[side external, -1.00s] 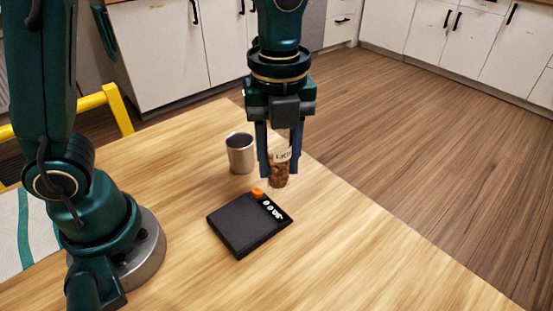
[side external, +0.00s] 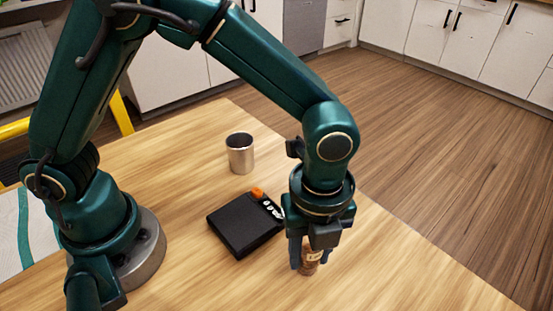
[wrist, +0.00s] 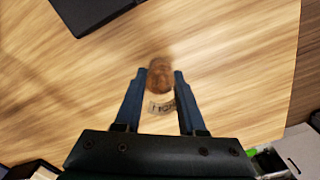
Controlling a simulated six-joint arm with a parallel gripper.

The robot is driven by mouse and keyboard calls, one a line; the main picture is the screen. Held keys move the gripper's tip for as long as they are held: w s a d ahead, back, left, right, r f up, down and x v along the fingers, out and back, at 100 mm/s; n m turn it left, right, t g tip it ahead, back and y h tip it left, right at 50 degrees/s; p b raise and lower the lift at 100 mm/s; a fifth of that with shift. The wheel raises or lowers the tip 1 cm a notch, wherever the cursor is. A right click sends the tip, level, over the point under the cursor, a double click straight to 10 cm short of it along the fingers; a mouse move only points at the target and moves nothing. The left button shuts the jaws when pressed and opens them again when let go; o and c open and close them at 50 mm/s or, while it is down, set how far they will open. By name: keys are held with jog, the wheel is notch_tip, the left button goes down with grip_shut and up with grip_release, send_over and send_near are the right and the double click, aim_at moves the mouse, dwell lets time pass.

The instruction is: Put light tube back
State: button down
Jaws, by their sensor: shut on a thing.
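The light tube (side external: 309,264) is a small clear tube with brown contents and a pale label. My gripper (side external: 311,258) is shut on it, with a blue finger on each side. It hangs roughly upright near the right front of the wooden table; I cannot tell whether its bottom touches the top. In the wrist view the tube (wrist: 160,76) sits between the fingertips, its label partly readable and blurred.
A black scale (side external: 240,230) with an orange piece (side external: 257,192) at its corner lies left of my gripper. A metal cup (side external: 240,153) stands behind it. A grey-edged container (wrist: 300,150) with something green shows at the wrist view's lower right. The table's right edge is close.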

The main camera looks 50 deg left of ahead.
jog(key=shift+f, duration=0.2)
jog(key=c, duration=0.5)
grip_release()
jog(key=shift+r, duration=0.15)
notch_tip(320, 180, up, 12)
jog(key=s+a+n+t, duration=0.2)
jog(key=a+n, duration=0.6)
jog(key=n, duration=0.4)
jog(key=s+a+r+n+t, duration=0.1)
jog(key=s+a+n+t, duration=0.2)
jog(key=a+n, duration=0.6)
jog(key=s+n, duration=0.1)
jog(key=n, duration=0.2)
jog(key=shift+a+r+t, duration=0.15)
jog(key=shift+a+t, duration=0.15)
